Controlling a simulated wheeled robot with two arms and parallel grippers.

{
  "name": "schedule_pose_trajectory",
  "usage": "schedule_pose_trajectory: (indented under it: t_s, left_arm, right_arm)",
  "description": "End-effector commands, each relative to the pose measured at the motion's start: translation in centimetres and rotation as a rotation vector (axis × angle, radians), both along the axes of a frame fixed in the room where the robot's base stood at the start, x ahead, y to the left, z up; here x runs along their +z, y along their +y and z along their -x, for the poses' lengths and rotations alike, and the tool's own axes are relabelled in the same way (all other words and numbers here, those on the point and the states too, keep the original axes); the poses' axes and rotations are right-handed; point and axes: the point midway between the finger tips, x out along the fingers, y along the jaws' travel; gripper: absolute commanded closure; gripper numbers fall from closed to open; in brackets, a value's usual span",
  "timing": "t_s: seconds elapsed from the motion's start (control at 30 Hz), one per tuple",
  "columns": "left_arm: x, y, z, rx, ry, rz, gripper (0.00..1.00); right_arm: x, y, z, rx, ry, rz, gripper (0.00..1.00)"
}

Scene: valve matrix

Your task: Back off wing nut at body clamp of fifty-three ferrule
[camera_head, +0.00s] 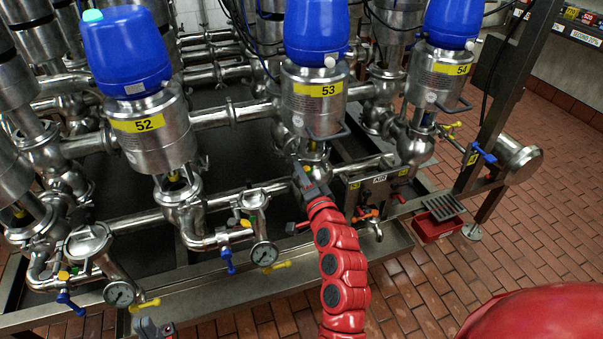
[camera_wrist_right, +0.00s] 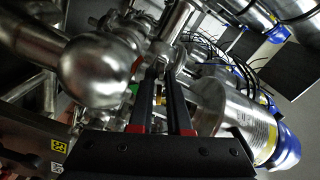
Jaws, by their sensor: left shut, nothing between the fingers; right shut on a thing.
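The valve with the yellow 53 label (camera_head: 318,90) stands in the middle of the head view, blue-capped over a steel body. Its body clamp is below, at the pipe joint, partly hidden by my right gripper (camera_head: 300,172). My right gripper reaches up to this joint from below. In the right wrist view its two dark fingers (camera_wrist_right: 160,68) close at their tips on the wing nut, which is small and mostly hidden there. My left gripper (camera_head: 152,327) is shut and empty at the bottom edge of the head view, apart from the valves.
Valve 52 (camera_head: 138,125) stands to the left and valve 54 (camera_head: 445,75) to the right. Pressure gauges (camera_head: 264,253) and blue and yellow handles sit along the front pipes. A steel frame rail (camera_head: 290,275) runs in front.

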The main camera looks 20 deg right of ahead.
Motion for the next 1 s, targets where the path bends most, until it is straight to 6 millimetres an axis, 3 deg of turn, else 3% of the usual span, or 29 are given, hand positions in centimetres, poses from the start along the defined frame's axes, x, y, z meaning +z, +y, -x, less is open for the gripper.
schedule_pose_trajectory:
  t_s: [1.0]
  left_arm:
    - [-2.3, 0.0, 0.0, 0.000, 0.000, 0.000, 1.00]
  right_arm:
    - [-0.3, 0.1, 0.0, 0.004, -0.026, 0.903, 1.00]
